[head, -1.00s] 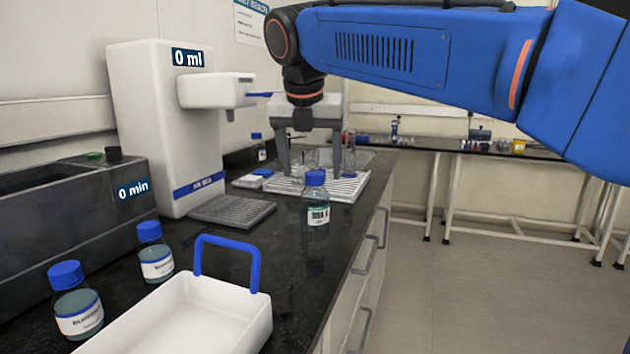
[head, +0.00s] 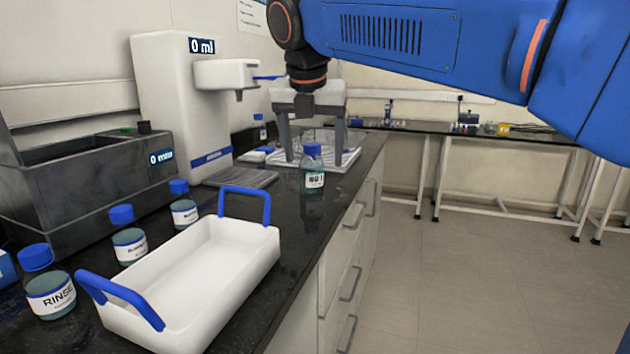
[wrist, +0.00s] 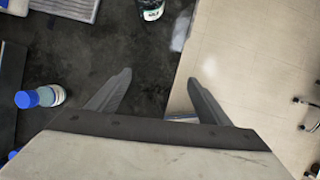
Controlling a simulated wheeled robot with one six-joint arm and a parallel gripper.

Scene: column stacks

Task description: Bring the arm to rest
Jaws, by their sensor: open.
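My gripper (head: 312,158) hangs from my blue arm with its jaws apart and nothing between them. In the head view it is over the far part of the black bench, behind a blue-capped bottle (head: 312,172). A labelled bottle (wrist: 151,10) shows at the top of the wrist view, apart from the fingers.
A white tray (head: 262,255) with blue handles stands in front, with several blue-capped bottles left of it, including RINSE (head: 50,292). A white dispenser (head: 165,90) reading 0 ml and a grey bath (head: 75,210) line the wall. Open floor (head: 470,270) lies to the right.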

